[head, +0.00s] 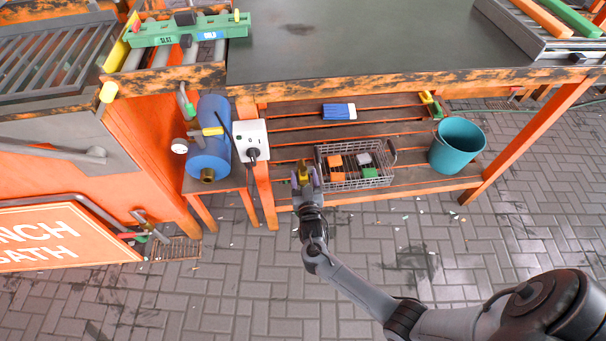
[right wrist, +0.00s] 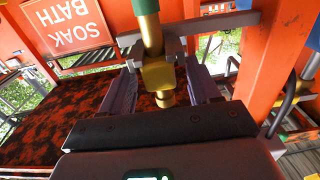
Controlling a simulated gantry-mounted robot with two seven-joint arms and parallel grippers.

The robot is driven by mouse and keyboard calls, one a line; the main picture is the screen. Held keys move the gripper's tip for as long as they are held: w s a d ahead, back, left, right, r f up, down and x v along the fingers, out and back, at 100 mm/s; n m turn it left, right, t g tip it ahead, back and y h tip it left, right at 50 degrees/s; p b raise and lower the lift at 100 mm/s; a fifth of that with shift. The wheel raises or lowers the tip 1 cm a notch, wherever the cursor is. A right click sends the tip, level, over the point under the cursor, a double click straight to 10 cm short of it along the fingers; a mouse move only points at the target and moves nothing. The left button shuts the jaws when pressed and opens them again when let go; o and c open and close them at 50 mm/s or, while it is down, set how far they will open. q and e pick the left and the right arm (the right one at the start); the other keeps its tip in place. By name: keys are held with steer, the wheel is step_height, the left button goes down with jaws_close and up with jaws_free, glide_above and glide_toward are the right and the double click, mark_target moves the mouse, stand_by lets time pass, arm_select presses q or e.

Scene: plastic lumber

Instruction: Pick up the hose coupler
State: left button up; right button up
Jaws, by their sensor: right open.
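The hose coupler (right wrist: 156,75) is a brass fitting with a narrower nozzle end below, on a green hose end (right wrist: 145,6) in the right wrist view. It lies between the two fingers of my right gripper (right wrist: 160,85), which are open, with gaps visible beside the lower part of the coupler. In the head view my right gripper (head: 304,179) is in front of the lower shelf, left of the wire basket, with a small yellow-brass piece between its fingers. My left gripper is not in view.
A wire basket (head: 322,160) with coloured blocks is right of the gripper. A teal bucket (head: 457,146) stands farther right. A blue tank (head: 209,140) and a white socket box (head: 251,139) are left. The orange bench leg (head: 263,185) is close. Paved floor is open in front.

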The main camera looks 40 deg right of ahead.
steer(key=shift+c, duration=0.4)
steer(key=c, duration=0.9)
steer(key=shift+c, duration=0.8)
steer(key=shift+r, duration=0.15)
